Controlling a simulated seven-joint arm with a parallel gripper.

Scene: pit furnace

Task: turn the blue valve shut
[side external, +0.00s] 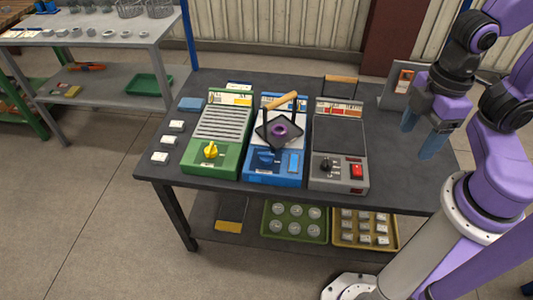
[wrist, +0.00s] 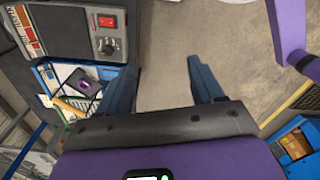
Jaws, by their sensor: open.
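The blue valve (side external: 266,158) is a small blue knob on the front of the blue unit (side external: 262,179), the middle one of three on the dark table. I cannot tell its exact setting. A black square pan with a purple ring (side external: 279,131) and a wooden handle sits on top of that unit, behind the valve. My gripper (side external: 420,137) is open and empty, well to the right of the valve and above the table's right side. In the wrist view the open fingers (wrist: 164,72) have bare floor between them. The blue unit shows partly at left there, tilted; I cannot make out the valve.
A green unit with a yellow knob (side external: 210,151) stands left of the blue one. A grey unit with a black knob and red switch (side external: 357,171) stands between it and my gripper. Small white blocks lie at the table's left. Trays (side external: 295,237) sit on the lower shelf.

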